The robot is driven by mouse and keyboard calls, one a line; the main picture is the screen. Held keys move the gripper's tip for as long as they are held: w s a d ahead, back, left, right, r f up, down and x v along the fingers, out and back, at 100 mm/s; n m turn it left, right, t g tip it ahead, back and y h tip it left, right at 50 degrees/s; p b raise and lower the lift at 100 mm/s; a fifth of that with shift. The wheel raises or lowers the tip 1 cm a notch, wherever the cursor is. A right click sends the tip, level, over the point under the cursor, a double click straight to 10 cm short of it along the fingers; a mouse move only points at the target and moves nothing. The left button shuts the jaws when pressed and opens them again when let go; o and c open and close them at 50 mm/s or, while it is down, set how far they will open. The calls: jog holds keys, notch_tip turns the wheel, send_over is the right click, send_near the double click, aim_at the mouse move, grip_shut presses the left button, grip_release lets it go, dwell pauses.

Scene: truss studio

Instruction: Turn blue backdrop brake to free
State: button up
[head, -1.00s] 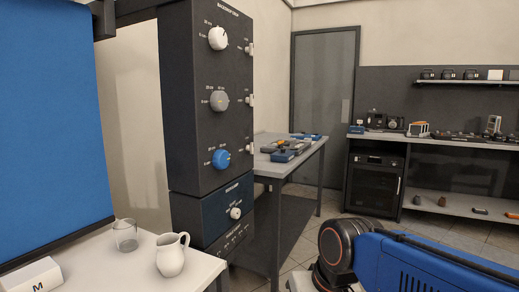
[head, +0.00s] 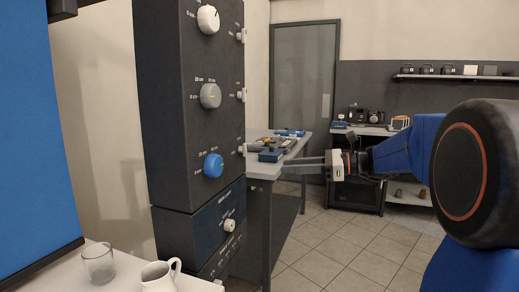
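A dark control column (head: 175,120) stands at the left centre with a white knob (head: 208,19), a grey knob (head: 210,96) and a blue knob (head: 213,165) one above another. To the right of each knob is a small white switch; the one beside the blue knob (head: 242,150) is seen nearly edge-on. Its labels are too small to read, so its setting cannot be told. My gripper (head: 287,167) is right of the column, pointing left, apart from it and empty. Its two grey fingers show a gap between them.
A lower blue panel (head: 218,217) has another white knob (head: 229,225). A blue backdrop (head: 35,130) hangs at left. A glass (head: 99,263) and a white jug (head: 160,277) stand on the white table in front. A grey bench (head: 265,170) stands behind the column.

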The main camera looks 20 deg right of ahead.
jog(key=w+d+r+m+t, duration=0.2)
jog(key=w+d+r, duration=0.1)
jog(key=d, duration=0.2)
send_near(243, 150)
jog(key=x, duration=0.6)
jog(key=shift+w+y, duration=0.3)
jog(key=shift+w, duration=0.2)
jog(key=shift+a+r, duration=0.1)
jog(key=shift+r, duration=0.05)
grip_shut()
